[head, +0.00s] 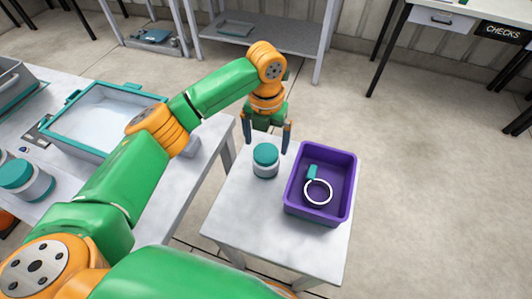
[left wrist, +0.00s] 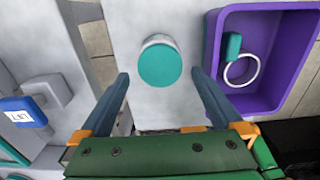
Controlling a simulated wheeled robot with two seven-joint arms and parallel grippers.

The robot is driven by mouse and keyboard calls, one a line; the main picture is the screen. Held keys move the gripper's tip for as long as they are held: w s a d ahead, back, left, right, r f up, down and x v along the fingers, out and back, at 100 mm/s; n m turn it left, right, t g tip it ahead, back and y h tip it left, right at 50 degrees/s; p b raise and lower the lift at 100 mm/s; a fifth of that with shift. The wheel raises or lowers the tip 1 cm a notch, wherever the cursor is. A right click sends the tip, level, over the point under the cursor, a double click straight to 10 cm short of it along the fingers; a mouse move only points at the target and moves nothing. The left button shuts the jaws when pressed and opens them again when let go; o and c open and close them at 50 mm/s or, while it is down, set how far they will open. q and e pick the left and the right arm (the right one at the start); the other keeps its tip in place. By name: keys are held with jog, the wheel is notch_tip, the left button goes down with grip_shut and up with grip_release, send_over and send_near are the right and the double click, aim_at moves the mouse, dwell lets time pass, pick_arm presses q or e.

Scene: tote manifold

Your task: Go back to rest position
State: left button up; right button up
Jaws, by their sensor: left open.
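My left gripper (head: 267,135) hangs above the back part of a small white table (head: 244,215), fingers pointing down. It is open and empty, and its fingers also show apart in the left wrist view (left wrist: 158,92). A grey jar with a teal lid (head: 265,161) stands upright on the small table just in front of the fingers. In the left wrist view the jar (left wrist: 159,62) lies beyond the fingertips, and neither finger appears to touch it. My right gripper is in neither view.
A purple bin (head: 350,190) right of the jar holds a white ring (head: 318,192) with a teal tag. A larger table at left carries a teal-rimmed tray (head: 70,142) and another teal-lidded jar (head: 20,178). The floor at right (head: 430,190) is clear.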

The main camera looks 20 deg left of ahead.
pick_arm(q)
notch_tip(320, 180, up, 4)
jog(key=shift+r, duration=0.1)
dwell(0.4)
